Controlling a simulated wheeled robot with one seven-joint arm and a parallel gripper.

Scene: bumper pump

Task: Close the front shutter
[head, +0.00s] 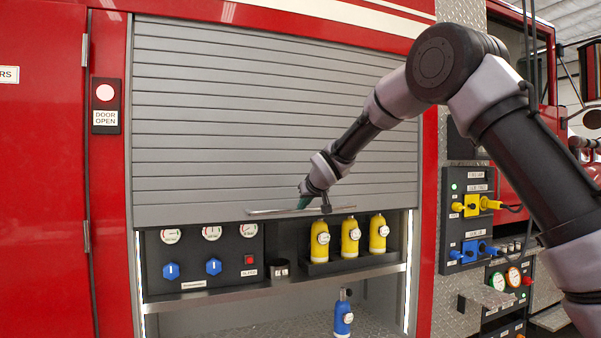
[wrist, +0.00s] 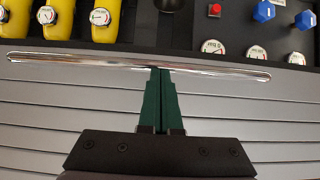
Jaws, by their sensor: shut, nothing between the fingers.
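The front shutter (head: 240,110) is a grey slatted roller door in the red truck side. It is partly lowered, covering the upper part of the compartment and leaving the lower part open. A silver handle bar (head: 265,211) runs along its bottom edge. Nothing is between the fingers.
Below the shutter, a shelf (head: 285,284) holds a gauge panel (head: 205,255) and several yellow cylinders (head: 350,237). A blue cylinder (head: 343,316) stands on the compartment floor. A panel with yellow and blue fittings (head: 470,225) is at the right. A "door open" light (head: 105,95) glows at left.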

